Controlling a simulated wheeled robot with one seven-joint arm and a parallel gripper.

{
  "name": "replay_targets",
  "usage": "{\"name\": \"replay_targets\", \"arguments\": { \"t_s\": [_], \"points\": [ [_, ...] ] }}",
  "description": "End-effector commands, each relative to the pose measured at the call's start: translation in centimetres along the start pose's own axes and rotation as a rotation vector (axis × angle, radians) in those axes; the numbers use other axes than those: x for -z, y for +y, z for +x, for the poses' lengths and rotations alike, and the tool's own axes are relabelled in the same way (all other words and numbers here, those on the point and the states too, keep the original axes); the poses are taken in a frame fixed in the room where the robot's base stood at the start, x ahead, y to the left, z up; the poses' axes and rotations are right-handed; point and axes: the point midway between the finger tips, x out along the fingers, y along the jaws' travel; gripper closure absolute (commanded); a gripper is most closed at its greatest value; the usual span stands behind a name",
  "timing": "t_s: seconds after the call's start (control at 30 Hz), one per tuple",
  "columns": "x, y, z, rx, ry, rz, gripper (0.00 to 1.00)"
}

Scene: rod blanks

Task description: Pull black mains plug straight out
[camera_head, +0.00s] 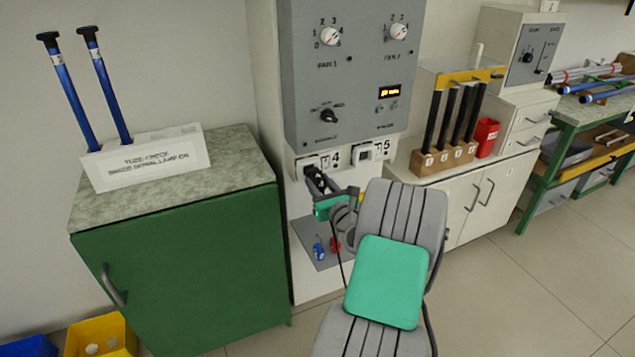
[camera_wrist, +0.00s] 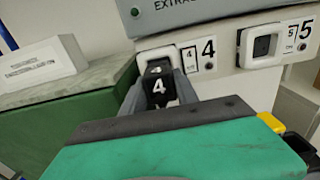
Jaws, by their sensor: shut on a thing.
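The black mains plug (camera_wrist: 157,86) carries a white 4 and sits between the grey fingers of my gripper (camera_wrist: 158,94) in the wrist view. It is in front of the white socket 4 (camera_wrist: 146,56), on the wall panel below the grey control box. I cannot tell whether its pins are still in the socket. In the head view my gripper (camera_head: 318,182) reaches to socket 4 (camera_head: 303,162), and the fingers largely hide the plug. The gripper is shut on the plug.
Socket 5 (camera_head: 364,152) is to the right. The grey control box (camera_head: 355,75) overhangs both sockets. A green cabinet (camera_head: 180,260) stands left with a white rod holder (camera_head: 145,158) on top.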

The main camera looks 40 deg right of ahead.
Motion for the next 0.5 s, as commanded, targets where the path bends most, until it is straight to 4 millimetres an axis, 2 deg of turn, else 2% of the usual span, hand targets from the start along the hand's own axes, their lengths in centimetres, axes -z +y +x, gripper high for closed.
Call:
{"name": "replay_targets", "arguments": {
  "t_s": [0.5],
  "points": [
    [0.0,0.0,-1.5,0.0,0.0,0.0,1.0]
  ]
}}
